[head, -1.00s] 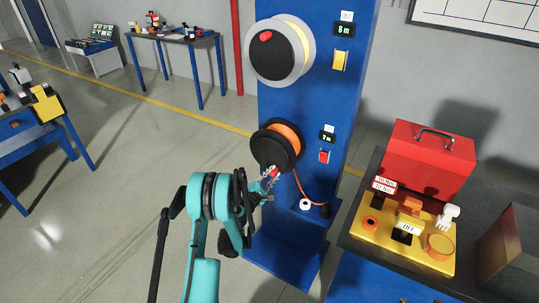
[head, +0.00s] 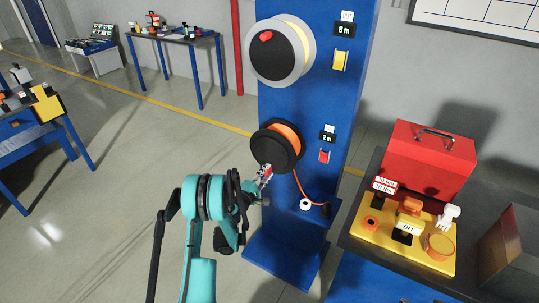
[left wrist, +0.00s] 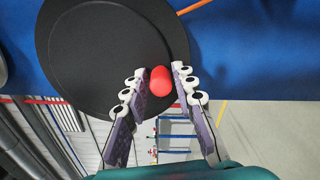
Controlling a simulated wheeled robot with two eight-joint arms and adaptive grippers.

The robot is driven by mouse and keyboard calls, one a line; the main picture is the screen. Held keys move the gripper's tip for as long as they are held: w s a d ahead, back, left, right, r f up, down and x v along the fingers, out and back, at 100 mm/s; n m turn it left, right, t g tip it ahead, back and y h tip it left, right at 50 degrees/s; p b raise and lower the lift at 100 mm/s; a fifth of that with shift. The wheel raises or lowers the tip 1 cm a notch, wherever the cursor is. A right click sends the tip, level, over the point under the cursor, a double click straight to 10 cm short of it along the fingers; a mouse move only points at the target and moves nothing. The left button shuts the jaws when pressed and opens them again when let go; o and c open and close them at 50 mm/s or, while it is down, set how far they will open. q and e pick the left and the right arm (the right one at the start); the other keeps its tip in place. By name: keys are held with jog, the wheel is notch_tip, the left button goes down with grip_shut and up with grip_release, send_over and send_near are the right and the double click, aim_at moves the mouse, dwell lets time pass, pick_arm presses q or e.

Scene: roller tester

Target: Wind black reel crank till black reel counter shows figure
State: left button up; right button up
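The black reel (head: 272,150) with orange hose hangs on the lower part of the blue panel. Its red crank knob (left wrist: 161,81) sits near the reel's lower rim. The black reel counter (head: 327,136) seems to read 2 m. My right gripper is not in view.
Above is a grey reel (head: 280,50) with a yellow hose and its own counter (head: 344,30). A red button or tag (head: 324,156) is below the lower counter. At right, a bench holds a red toolbox (head: 430,160) and a yellow control board (head: 385,222).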

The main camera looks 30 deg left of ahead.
pick_arm(q)
jog(key=shift+o, duration=1)
jog(key=shift+d, duration=0.1)
